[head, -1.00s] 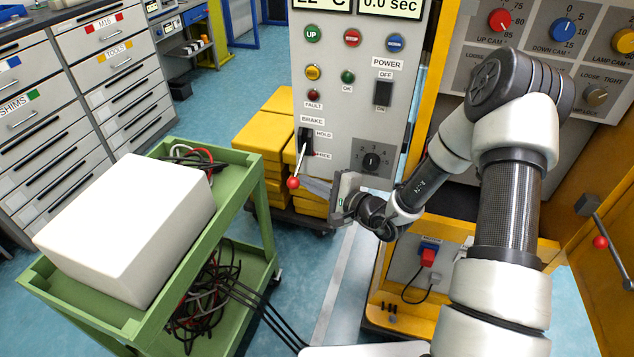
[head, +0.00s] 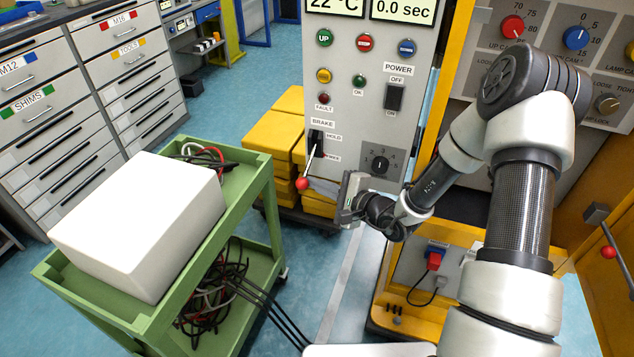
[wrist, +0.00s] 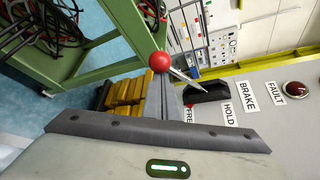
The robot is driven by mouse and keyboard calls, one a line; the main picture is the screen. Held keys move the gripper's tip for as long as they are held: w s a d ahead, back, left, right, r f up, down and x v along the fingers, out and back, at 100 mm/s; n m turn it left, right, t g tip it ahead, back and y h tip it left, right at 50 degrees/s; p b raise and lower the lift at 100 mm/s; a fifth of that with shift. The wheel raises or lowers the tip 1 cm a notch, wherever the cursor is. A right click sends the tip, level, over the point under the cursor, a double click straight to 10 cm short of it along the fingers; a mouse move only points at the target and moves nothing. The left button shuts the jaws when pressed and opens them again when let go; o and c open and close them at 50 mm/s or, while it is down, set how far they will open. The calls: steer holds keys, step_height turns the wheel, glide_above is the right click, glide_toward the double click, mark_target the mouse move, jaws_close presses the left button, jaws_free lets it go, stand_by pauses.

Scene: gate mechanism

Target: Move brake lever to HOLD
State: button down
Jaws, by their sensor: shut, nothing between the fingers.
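The brake lever (head: 311,161) is a thin metal rod with a red ball on its end, coming out of a dark slot on the grey panel. It slopes down from the slot.
A green cart (head: 255,200) with a white box (head: 140,225) stands at the left. Yellow blocks (head: 272,140) are stacked behind the lever. The panel holds buttons and a power switch (head: 395,97). Another red-ball lever (head: 608,252) is at far right.

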step_height(320, 180, up, 10)
steer(key=m+g+p, duration=0.5)
steer(key=m+p, duration=0.1)
steer(key=p, duration=0.7)
steer(key=shift+s+a+f+y+p, duration=0.15)
steer(key=shift+s+f+y+p, duration=0.05)
steer(key=shift+s+y+p, duration=0.15)
steer(key=shift+w+r, duration=0.1)
step_height(320, 180, down, 6)
steer(key=d+b, duration=0.1)
steer(key=b, duration=0.4)
steer(key=w+r+p+v, duration=0.1)
steer(key=v, duration=0.9)
steer(key=shift+s+r+p, duration=0.2)
steer(key=shift+r+p, duration=0.2)
steer(key=shift+r, duration=0.2)
